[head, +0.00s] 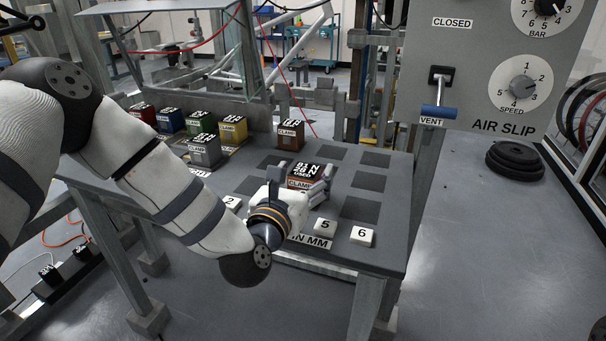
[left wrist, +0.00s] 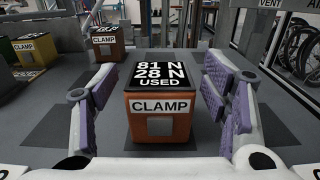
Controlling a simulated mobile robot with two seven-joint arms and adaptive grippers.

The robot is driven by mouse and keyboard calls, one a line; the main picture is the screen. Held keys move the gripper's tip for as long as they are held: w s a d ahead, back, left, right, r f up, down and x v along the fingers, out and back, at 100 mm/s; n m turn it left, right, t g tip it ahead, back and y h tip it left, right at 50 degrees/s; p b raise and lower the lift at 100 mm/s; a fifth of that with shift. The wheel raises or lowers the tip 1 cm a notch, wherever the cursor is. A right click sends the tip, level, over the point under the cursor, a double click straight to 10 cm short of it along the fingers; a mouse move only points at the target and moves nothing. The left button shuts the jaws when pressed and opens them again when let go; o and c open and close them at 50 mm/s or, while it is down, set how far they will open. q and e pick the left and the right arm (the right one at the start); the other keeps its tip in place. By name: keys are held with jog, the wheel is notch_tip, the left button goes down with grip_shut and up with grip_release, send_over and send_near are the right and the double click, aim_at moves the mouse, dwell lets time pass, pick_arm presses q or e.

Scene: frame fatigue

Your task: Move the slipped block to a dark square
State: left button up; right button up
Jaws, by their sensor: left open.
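An orange block (head: 303,174) with a black top and a CLAMP label stands upright on the grey table. It fills the middle of the left wrist view (left wrist: 160,112), where its top reads "81 N 28 N USED". My left gripper (head: 312,190) is open, with one purple-padded finger on each side of the block and a visible gap at both sides. Dark squares lie on the table, among them a bare one (head: 360,209) to the right of the block and another (head: 376,159) farther back. The gripper partly hides the block's front and base in the head view. My right gripper is not in view.
A brown block (head: 290,135) stands behind the orange one. Grey (head: 205,150), yellow (head: 233,128), green (head: 202,123) and other blocks stand at the back left. White number tiles, including 5 (head: 325,227) and 6 (head: 361,237), line the front edge. A control panel (head: 470,60) rises at the right.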

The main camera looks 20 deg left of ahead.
pick_arm(q)
jog(key=shift+s+r, duration=0.1)
jog(key=shift+r, duration=0.25)
jog(key=s, duration=1.2)
jog(key=shift+a+f, duration=0.15)
jog(key=shift+a, duration=0.05)
